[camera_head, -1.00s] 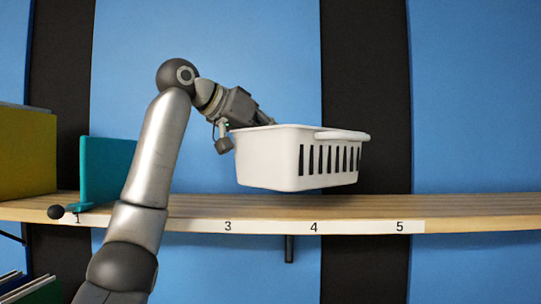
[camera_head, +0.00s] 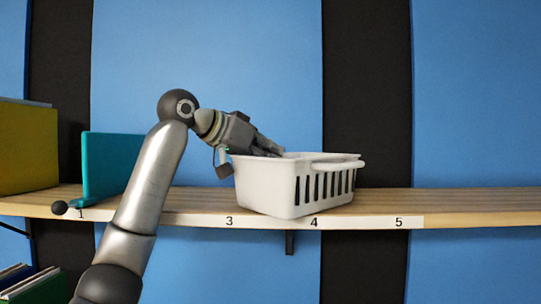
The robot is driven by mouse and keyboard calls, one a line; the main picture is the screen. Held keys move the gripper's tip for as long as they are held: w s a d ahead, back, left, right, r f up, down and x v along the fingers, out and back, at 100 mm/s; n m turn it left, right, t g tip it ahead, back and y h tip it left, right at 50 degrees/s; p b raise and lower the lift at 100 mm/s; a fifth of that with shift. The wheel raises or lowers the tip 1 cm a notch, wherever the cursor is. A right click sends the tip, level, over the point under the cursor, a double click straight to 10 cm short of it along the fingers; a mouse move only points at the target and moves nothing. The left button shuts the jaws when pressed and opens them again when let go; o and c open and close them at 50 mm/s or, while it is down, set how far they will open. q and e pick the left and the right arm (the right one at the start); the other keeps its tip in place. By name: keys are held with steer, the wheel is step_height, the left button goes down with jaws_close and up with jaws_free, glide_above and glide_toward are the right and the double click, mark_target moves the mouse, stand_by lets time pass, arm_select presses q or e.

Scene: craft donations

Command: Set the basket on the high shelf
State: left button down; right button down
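The white basket (camera_head: 265,188) has slotted sides and a rim handle on its right. It is at the shelf (camera_head: 385,203), above the number 4 label, with its lower front corner overlapping the shelf's front edge. Whether its base rests fully on the boards is hard to tell. My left gripper (camera_head: 250,147) is at the basket's left rim, one finger part outside the wall and the others reaching over the rim. It appears shut on the basket, though the contact is partly hidden. My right gripper is not in view.
A teal bookend (camera_head: 112,165) stands on the shelf to the left, beside a yellow box (camera_head: 27,150). A label strip (camera_head: 365,222) runs along the front edge. The shelf to the basket's right is clear. More files (camera_head: 30,285) show at the lower left.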

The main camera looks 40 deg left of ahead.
arm_select(q)
steer(key=c, duration=1.6)
jaws_free()
steer(key=shift+w+f, duration=0.1)
steer(key=shift+f, duration=0.05)
steer(key=shift+c, duration=0.2)
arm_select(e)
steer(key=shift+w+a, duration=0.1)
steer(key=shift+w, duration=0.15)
